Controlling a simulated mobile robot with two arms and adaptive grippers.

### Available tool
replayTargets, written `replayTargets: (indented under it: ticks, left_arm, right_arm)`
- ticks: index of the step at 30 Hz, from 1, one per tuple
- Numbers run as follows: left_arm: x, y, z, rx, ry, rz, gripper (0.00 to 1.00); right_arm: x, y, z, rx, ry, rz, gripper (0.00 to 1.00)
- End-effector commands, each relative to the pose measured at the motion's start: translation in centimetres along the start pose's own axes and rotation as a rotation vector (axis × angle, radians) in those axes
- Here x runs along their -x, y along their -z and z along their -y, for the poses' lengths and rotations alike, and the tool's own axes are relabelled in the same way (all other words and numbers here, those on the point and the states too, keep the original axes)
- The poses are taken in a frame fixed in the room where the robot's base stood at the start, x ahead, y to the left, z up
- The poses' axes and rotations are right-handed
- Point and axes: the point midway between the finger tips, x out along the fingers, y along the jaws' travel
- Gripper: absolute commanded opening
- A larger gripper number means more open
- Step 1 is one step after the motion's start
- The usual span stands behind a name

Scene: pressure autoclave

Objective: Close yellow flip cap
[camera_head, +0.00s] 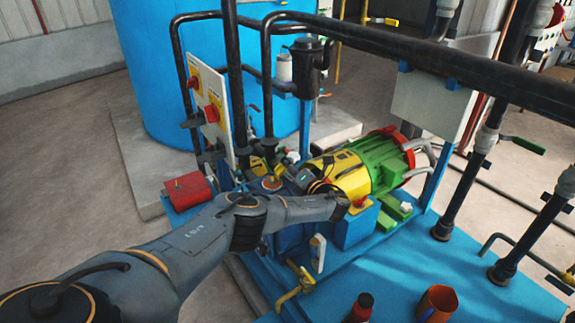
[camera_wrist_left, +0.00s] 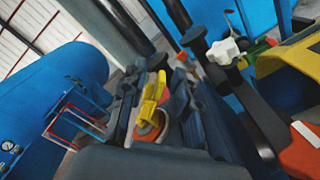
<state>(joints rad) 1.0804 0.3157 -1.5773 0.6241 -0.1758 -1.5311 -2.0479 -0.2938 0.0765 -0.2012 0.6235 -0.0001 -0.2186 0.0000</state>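The yellow flip cap (camera_wrist_left: 150,98) shows in the left wrist view, standing raised above a round orange-red disc (camera_wrist_left: 150,131). The disc also shows in the head view (camera_head: 271,184), left of the yellow and green motor. My left gripper (camera_head: 290,178) is beside the disc and partly hidden by my own arm in the head view. In the left wrist view its dark fingers (camera_wrist_left: 155,85) stand apart on both sides of the cap. I see no grip on the cap, and contact is unclear. My right gripper is not in view.
A yellow and green motor (camera_head: 375,165) stands close on the right. A white star knob (camera_wrist_left: 225,50) is near the fingers. A panel with red knobs (camera_head: 209,105) and black pipes rise behind. A red bottle (camera_head: 361,307) and an orange mug (camera_head: 437,303) stand on the blue base.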

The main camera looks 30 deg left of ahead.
Motion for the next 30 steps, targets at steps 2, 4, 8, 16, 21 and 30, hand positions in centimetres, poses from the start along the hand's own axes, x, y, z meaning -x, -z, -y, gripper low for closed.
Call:
replayTargets:
  ticks: [2, 4, 8, 16, 21, 30]
  left_arm:
    - [-0.18, -0.02, 0.02, 0.000, 0.001, 0.001, 0.30]
    - [-0.22, -0.02, 0.02, 0.000, 0.001, 0.000, 0.30]
    - [-0.20, -0.02, 0.01, 0.000, 0.001, 0.001, 0.30]
    - [-0.18, -0.02, 0.01, 0.000, 0.001, 0.001, 0.00]
    - [-0.17, -0.02, 0.00, 0.002, 0.001, 0.000, 0.00]
    - [-0.15, -0.07, -0.50, 0.083, 0.002, -0.001, 0.00]
  right_arm:
    - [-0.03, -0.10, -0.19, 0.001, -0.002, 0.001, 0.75]
    - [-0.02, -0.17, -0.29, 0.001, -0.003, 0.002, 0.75]
    - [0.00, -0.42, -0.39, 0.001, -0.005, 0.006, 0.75]
    - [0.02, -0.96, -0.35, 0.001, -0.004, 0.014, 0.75]
    - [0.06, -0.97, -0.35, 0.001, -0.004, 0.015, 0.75]
    - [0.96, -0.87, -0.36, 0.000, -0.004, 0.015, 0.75]
